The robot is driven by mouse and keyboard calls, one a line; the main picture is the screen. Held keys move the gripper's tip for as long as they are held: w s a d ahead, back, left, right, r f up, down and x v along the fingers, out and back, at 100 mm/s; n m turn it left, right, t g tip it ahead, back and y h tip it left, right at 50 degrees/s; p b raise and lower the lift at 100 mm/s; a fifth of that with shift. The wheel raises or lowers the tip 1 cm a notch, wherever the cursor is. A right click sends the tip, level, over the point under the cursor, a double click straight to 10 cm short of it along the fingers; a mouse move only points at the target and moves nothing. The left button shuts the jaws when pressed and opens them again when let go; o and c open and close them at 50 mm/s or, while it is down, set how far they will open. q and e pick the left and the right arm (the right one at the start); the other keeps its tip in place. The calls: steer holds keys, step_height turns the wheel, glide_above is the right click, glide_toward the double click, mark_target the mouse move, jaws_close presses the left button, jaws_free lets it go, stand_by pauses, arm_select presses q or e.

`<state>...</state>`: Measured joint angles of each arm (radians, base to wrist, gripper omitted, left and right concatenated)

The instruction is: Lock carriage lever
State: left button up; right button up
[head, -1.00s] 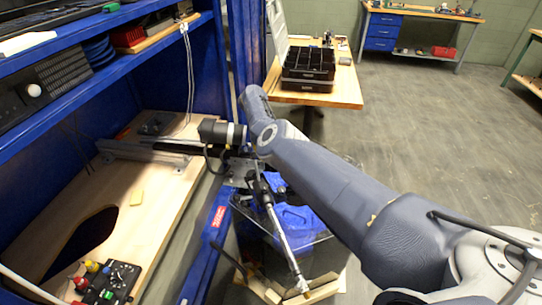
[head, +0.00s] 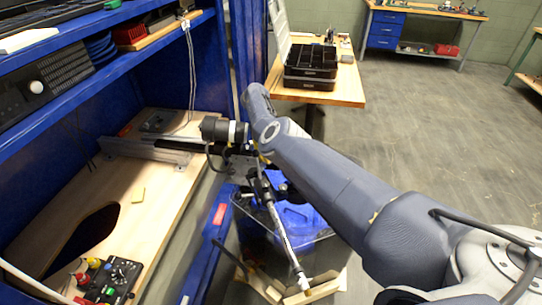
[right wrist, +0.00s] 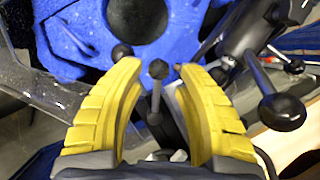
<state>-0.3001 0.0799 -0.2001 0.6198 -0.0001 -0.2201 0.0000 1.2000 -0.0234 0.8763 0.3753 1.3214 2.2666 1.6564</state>
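In the right wrist view my right gripper (right wrist: 160,72) shows two yellow ribbed fingers, spread apart. A thin lever with a black ball knob (right wrist: 158,69) stands between the fingertips, with a gap visible on each side. Another black knob (right wrist: 122,52) is by the left fingertip, and a larger black knob (right wrist: 282,112) on a rod is at the right. I cannot tell which of these is the carriage lever. In the head view my right arm reaches to the carriage area (head: 240,150) at the end of the rail (head: 150,150); its fingers are not clear there. My left gripper is out of view.
A clear tank (head: 325,238) with blue inside stands below the carriage, with a silver pole (head: 283,235) slanting down in front. A blue shelf frame (head: 110,75) rises at left over a wooden bench (head: 150,215).

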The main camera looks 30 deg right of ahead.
steer(key=shift+r, duration=0.2)
step_height(320, 180, up, 10)
steer(key=shift+f, duration=0.15)
stand_by(0.4)
stand_by(0.4)
